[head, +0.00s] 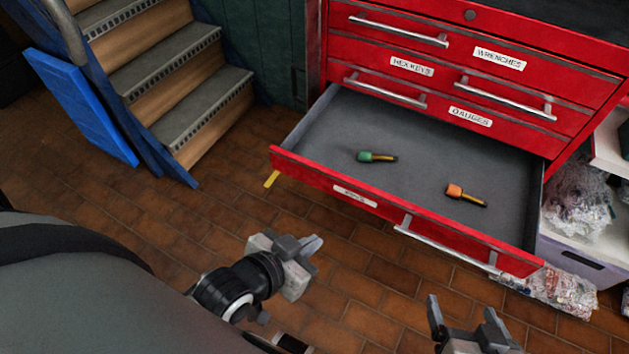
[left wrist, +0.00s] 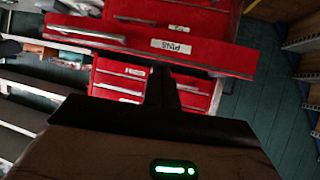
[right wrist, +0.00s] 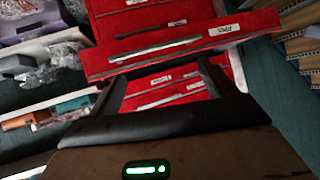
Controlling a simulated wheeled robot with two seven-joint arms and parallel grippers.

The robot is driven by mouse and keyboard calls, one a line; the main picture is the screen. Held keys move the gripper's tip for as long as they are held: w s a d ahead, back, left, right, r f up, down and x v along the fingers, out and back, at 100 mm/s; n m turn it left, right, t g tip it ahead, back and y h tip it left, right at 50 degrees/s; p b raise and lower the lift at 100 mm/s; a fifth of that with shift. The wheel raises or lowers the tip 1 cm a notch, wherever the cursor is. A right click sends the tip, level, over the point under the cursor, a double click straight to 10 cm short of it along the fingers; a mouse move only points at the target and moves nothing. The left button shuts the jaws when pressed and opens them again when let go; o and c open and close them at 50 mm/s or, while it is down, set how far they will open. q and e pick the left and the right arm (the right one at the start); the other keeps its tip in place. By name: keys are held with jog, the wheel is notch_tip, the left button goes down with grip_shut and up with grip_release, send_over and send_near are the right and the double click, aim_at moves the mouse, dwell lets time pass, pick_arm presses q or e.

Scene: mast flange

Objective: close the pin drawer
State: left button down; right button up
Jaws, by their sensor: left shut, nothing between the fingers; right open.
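The pin drawer (head: 400,215) is the red drawer labelled PINS, pulled far out of the red tool chest in the head view. A green-handled pin (head: 375,157) and an orange-handled pin (head: 465,196) lie on its grey floor. Its silver handle (head: 447,245) is on the right part of the front. My left gripper (head: 312,245) is shut and empty, in front of the drawer's left part and apart from it. My right gripper (head: 460,310) is open and empty, in front of the handle. The drawer front also shows in the left wrist view (left wrist: 220,55) and right wrist view (right wrist: 200,45).
Closed drawers labelled WRENCHES (head: 499,59), HEX KEYS (head: 412,66) and GAUGES (head: 470,116) sit above. Wooden steps (head: 170,80) and a blue panel (head: 80,105) stand at left. Wrapped bundles (head: 575,195) are at right. Brown tiled floor (head: 230,215) is clear in front.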

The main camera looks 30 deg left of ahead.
pick_arm(q)
jog(key=w+a+f+m+t+y+b, duration=0.25)
jog(key=f+m+b, duration=0.3)
jog(key=b, duration=0.55)
pick_arm(e)
jog(key=shift+o, duration=1.2)
notch_tip(320, 180, down, 8)
jog(key=w+a+y, duration=0.1)
jog(key=a, duration=0.1)
jog(key=shift+t, duration=0.3)
pick_arm(q)
jog(key=m+t+b, duration=0.3)
jog(key=m+t, duration=0.1)
jog(key=m, duration=0.6)
send_near(337, 177)
jog(key=w, duration=0.6)
jog(key=shift+w+d+f, duration=0.15)
jog(key=shift+w, duration=0.25)
pick_arm(e)
notch_tip(337, 177, down, 7)
jog(key=a+g, duration=0.1)
jog(key=g, duration=0.1)
jog(key=shift+r, duration=0.15)
